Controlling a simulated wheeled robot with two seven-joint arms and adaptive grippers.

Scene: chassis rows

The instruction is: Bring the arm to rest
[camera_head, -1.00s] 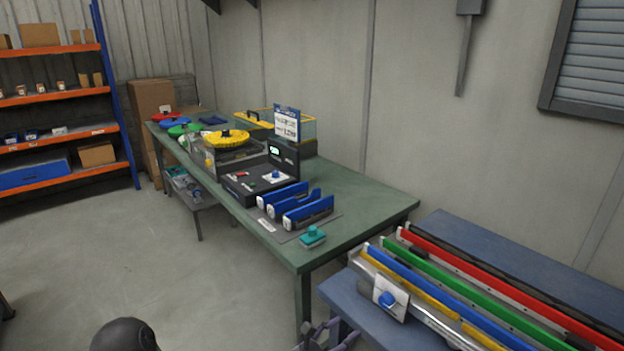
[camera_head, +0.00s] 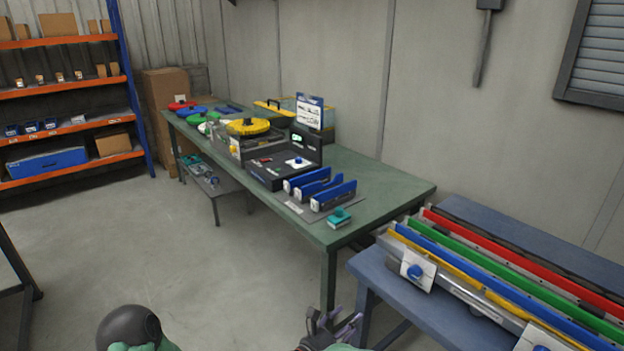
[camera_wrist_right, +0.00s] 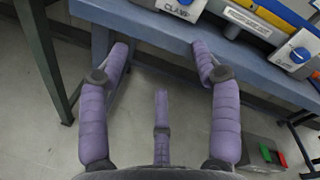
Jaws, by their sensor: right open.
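My right gripper (camera_head: 338,322) shows at the bottom edge of the head view, in front of the blue bench and low beside the green table's near leg. In the right wrist view its purple padded fingers (camera_wrist_right: 160,62) are spread wide with nothing between them. The fingertips are near the front edge of the blue bench (camera_wrist_right: 150,24) in that picture; I cannot tell how far apart they are. My left gripper is not in view.
The green table (camera_head: 385,190) holds blue holders (camera_head: 318,187), a teal block (camera_head: 340,217) and a yellow reel (camera_head: 248,127). The blue bench (camera_head: 375,272) carries coloured rails (camera_head: 520,264). Orange shelving (camera_head: 65,88) stands far left. The floor (camera_head: 230,270) left of the table is clear.

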